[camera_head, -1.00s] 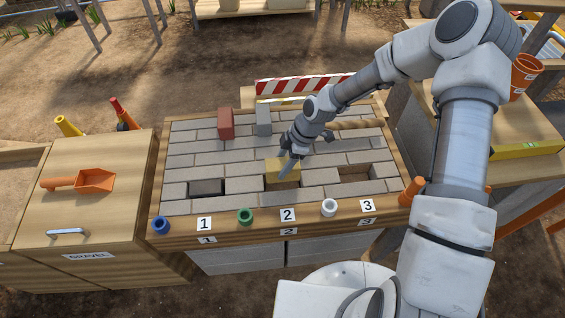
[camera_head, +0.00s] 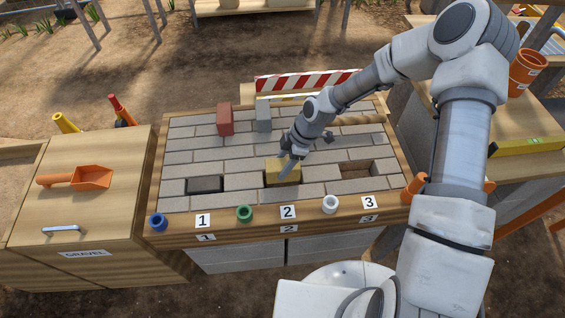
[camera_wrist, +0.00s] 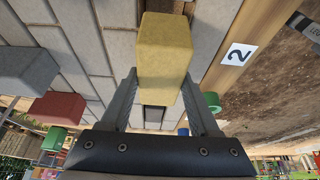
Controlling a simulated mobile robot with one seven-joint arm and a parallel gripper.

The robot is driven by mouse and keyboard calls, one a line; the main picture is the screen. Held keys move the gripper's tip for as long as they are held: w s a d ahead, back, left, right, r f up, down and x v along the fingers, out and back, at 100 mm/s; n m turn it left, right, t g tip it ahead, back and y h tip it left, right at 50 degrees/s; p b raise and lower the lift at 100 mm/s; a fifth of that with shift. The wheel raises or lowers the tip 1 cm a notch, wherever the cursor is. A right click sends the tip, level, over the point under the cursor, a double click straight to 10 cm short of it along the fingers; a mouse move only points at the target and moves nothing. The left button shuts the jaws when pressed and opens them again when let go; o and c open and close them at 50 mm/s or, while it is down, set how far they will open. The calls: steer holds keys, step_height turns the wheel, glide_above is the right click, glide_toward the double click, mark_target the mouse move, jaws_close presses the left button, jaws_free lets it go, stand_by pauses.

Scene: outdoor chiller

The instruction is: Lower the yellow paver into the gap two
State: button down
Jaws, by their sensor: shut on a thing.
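The yellow paver (camera_head: 281,168) is held by my gripper (camera_head: 287,168) at gap two, behind the label 2 (camera_head: 288,212). It looks level, and a dark strip of the gap shows along its front edge. How deep it sits, and whether it touches the neighbouring pavers, I cannot tell. In the wrist view the yellow paver (camera_wrist: 165,45) lies between the two fingers of my gripper (camera_wrist: 163,88), which are shut on its sides. Most of gap two is hidden under the paver.
Gap one (camera_head: 205,185) and gap three (camera_head: 358,170) are open on either side. A red paver (camera_head: 225,122) and a grey paver (camera_head: 263,118) stand on the far paving. Blue (camera_head: 158,222), green (camera_head: 245,214) and white (camera_head: 330,204) rings line the front edge.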

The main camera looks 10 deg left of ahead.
steer(key=shift+f+b, duration=1.4)
steer(key=shift+f, duration=0.5)
steer(key=shift+r, duration=0.1)
steer(key=shift+r, duration=0.15)
steer(key=shift+c, duration=0.2)
jaws_free()
steer(key=shift+c, duration=0.4)
steer(key=shift+r+p, duration=2.95)
steer(key=shift+r, duration=1.05)
